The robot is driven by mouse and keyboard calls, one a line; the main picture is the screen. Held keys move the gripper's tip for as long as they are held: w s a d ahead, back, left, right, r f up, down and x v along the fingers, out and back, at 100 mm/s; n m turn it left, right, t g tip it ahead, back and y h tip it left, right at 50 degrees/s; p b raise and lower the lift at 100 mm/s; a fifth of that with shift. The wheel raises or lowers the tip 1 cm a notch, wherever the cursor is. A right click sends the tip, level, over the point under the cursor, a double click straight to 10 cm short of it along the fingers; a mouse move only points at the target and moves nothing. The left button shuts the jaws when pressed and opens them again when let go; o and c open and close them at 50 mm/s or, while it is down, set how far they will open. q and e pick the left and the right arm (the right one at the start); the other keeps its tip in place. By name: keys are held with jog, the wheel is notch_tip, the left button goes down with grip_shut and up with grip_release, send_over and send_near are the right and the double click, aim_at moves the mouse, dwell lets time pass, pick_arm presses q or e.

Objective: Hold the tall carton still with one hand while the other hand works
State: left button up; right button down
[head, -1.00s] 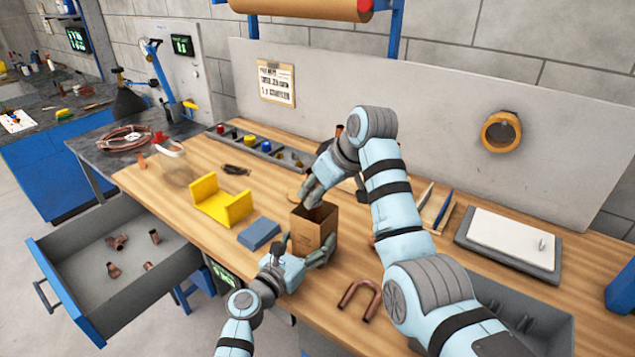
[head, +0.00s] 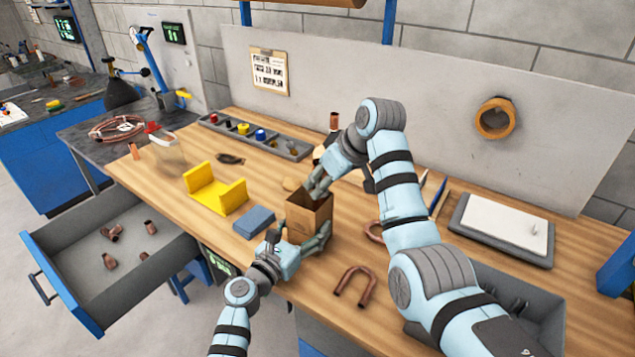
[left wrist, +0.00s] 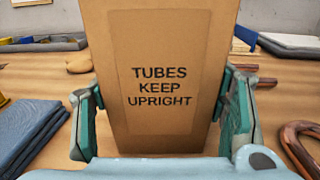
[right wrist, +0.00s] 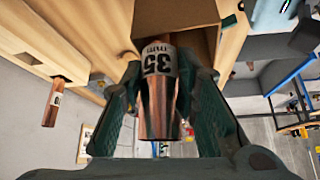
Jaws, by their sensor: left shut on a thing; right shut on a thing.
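The tall carton (head: 307,217) is a brown open-topped box standing upright on the wooden bench. Its printed face, "TUBES KEEP UPRIGHT", fills the middle of the left wrist view (left wrist: 160,85). My left gripper (head: 302,243) is shut on the carton, a finger on each side, low down. My right gripper (head: 318,187) is above the carton's opening. It is shut on a copper tube (right wrist: 158,105) with a white label reading 35. In the right wrist view the tube's labelled end points toward the carton (right wrist: 180,14). The carton's inside is mostly hidden.
Another copper tube (head: 334,121) stands behind my right arm. An open drawer (head: 60,240) juts out at left.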

jog(key=c, duration=1.2)
grip_release()
jog(key=shift+o, duration=0.2)
jog(key=shift+r, duration=0.1)
jog(key=v, duration=0.7)
jog(key=shift+s+r, duration=0.15)
pick_arm(q)
jog(key=o, duration=1.2)
